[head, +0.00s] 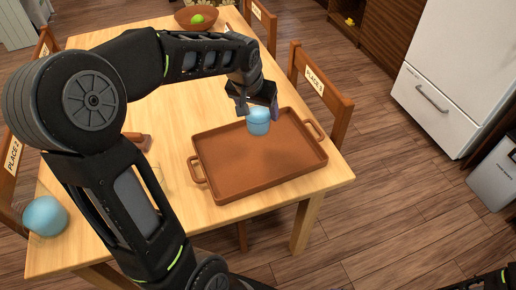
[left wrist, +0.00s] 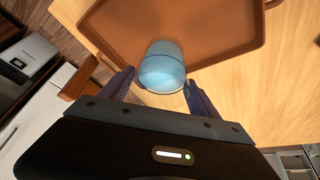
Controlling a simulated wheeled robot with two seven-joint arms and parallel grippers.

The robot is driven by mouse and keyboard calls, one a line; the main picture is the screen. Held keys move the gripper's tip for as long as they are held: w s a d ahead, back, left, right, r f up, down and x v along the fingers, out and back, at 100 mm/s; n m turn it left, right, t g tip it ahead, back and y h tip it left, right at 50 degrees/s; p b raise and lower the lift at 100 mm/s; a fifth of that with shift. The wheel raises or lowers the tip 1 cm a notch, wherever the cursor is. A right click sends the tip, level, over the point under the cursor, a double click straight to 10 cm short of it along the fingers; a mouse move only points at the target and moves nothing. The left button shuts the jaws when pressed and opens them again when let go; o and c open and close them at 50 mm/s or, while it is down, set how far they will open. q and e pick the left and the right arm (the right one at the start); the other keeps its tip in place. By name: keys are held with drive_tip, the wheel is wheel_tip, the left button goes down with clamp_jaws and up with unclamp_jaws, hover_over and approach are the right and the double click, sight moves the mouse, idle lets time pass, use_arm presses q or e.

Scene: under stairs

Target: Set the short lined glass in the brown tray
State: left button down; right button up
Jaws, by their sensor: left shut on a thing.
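The short lined glass (head: 258,121) is light blue with a thin dark line around it. It is between the fingers of my left gripper (head: 256,108), which is shut on it, over the back part of the brown tray. The brown tray (head: 262,175) is rectangular with a raised rim and two handles, and is otherwise empty. In the left wrist view the glass (left wrist: 162,66) sits between the fingertips, in front of the tray (left wrist: 215,22). I cannot tell whether its base touches the tray floor. My right gripper is not clearly in view; only a dark part shows at the bottom right.
The tray lies on a light wooden table (head: 180,115). A blue round object (head: 45,216) is at the table's left edge. A brown bowl with a green fruit (head: 197,19) stands at the far end. Chairs (head: 322,88) surround the table; a white cabinet (head: 455,70) is at right.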

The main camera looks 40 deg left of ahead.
use_arm(q)
drive_tip(key=shift+f, duration=3.05)
drive_tip(key=shift+f, duration=1.85)
drive_tip(key=shift+f, duration=0.15)
drive_tip(key=shift+c, duration=0.8)
unclamp_jaws()
